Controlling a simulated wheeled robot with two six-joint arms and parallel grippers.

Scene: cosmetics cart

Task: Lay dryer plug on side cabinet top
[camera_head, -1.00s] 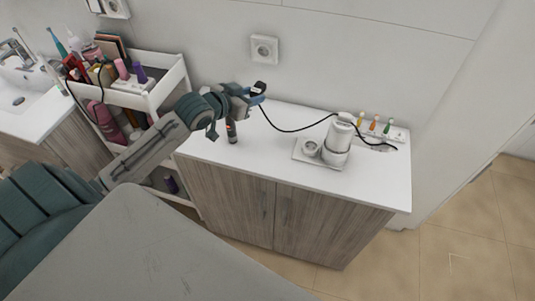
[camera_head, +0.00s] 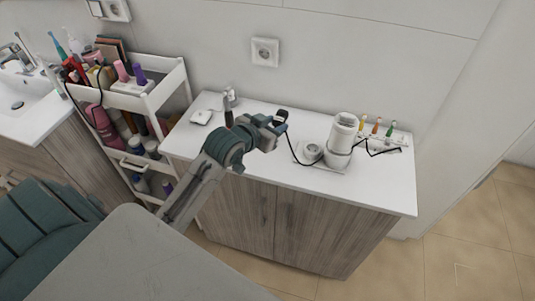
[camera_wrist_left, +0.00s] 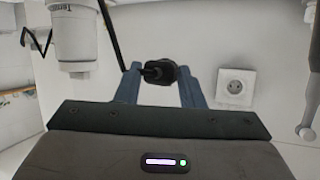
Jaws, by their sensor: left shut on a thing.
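I cannot tell the gap between plug and surface. The dryer itself is not clearly identifiable. My right gripper is not in view.
A white cylindrical device (camera_head: 341,138) on a tray (camera_head: 331,169) and a rack of small coloured bottles (camera_head: 398,137) occupy the cabinet's right. A wall socket (camera_head: 265,52) is behind; a cart (camera_head: 150,101) is left.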

